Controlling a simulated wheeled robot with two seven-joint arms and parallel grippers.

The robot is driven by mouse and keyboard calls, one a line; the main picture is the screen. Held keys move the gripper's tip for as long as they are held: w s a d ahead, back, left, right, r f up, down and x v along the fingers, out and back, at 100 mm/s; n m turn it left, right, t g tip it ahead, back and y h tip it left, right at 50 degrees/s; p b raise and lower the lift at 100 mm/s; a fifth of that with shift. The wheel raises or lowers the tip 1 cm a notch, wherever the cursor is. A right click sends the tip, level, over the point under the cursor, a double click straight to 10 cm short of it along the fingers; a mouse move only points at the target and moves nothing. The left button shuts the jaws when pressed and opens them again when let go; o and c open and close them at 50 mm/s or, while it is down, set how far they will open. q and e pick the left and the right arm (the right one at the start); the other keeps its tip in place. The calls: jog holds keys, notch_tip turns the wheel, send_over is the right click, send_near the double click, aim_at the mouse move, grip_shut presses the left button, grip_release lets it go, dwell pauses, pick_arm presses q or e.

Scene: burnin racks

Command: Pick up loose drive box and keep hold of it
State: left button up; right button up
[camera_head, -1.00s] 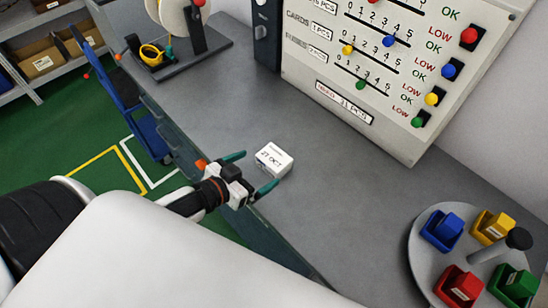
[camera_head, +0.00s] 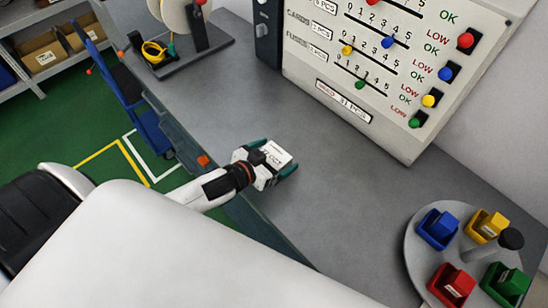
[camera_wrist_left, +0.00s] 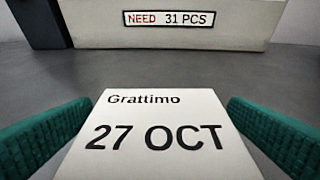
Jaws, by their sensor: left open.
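The loose drive box is a small white box (camera_head: 275,156) on the grey bench. In the left wrist view its top face (camera_wrist_left: 158,132) reads "Grattimo" and "27 OCT". My left gripper (camera_head: 272,158) is at the box, with its green fingers on either side of it. In the left wrist view the open fingers (camera_wrist_left: 160,140) flank the box. A gap shows on each side near the box's far edge; the near part of the box is cut off by the picture's edge. My right gripper is not in view.
A white panel (camera_head: 345,75) with sliders and coloured buttons stands at the back of the bench. A round tray (camera_head: 418,262) with coloured bins is at the lower right. A reel stand (camera_head: 190,50) is at the upper left. The bench between is clear.

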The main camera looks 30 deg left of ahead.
aim_at(276, 155)
pick_arm(q)
jog(key=c, duration=1)
notch_tip(276, 155, up, 10)
jog(key=shift+b, duration=0.35)
jog(key=shift+c, duration=0.2)
jog(key=shift+w+d+r, duration=0.1)
jog(key=shift+w+d, duration=0.05)
jog(key=shift+d, duration=0.05)
jog(key=r+n+y+b, duration=0.1)
jog(key=d+r+n+y+b, duration=0.2)
jog(key=r, duration=0.1)
jog(key=shift+w+d+t+y+b, duration=0.1)
jog(key=shift+w+t+y+b, duration=0.2)
jog(key=shift+y, duration=0.1)
